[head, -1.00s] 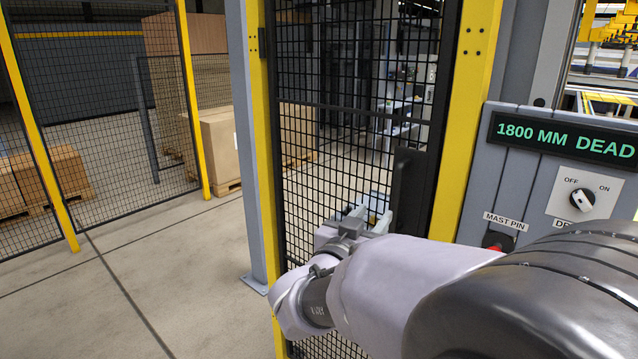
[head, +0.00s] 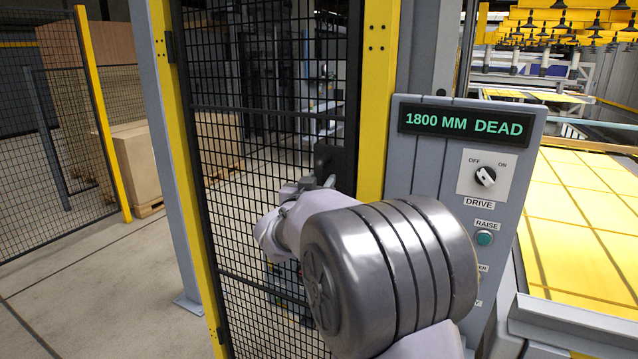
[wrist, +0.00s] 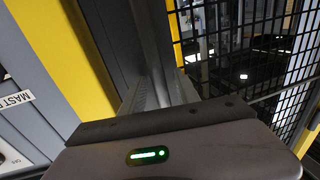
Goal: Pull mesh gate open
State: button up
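The black mesh gate (head: 262,130) stands between two yellow posts and looks closed, with hinges on its left side. Its dark handle (head: 335,162) is on the right edge of the gate. My gripper (head: 324,183) is right at the handle, mostly hidden behind my own arm. In the wrist view the gate mesh (wrist: 255,40) shows at upper right, and a grey finger-like part reaches forward from the gripper body. Whether the fingers are around the handle or shut on it is not visible.
A grey control panel (head: 410,190) with a green "1800 MM DEAD" display, a drive switch (head: 485,176) and buttons stands right of the gate. A yellow-topped bed (head: 590,220) lies farther right. Open concrete floor (head: 80,290) is at the left; cardboard boxes (head: 145,165) stand behind fencing.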

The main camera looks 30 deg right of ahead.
jog(key=shift+c, duration=0.2)
grip_shut()
dwell(1.1)
